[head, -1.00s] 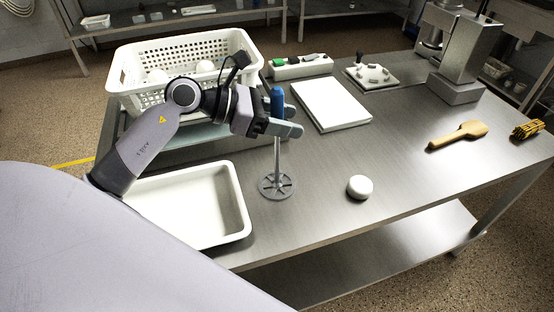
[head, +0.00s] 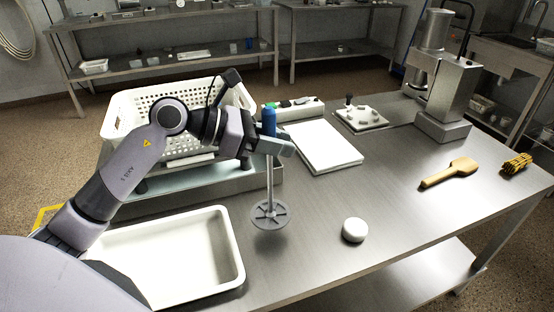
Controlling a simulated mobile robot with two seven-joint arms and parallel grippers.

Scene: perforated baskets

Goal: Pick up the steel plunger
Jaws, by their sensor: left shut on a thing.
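The steel plunger (head: 269,189) has a blue handle, a thin steel shaft and a round slotted disc at the bottom. It is upright over the steel table (head: 400,190), between the white tray and the white round piece. My right gripper is not in view.
A shallow white tray (head: 236,262) lies at the front left. A white perforated basket (head: 122,128) stands behind my left arm.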

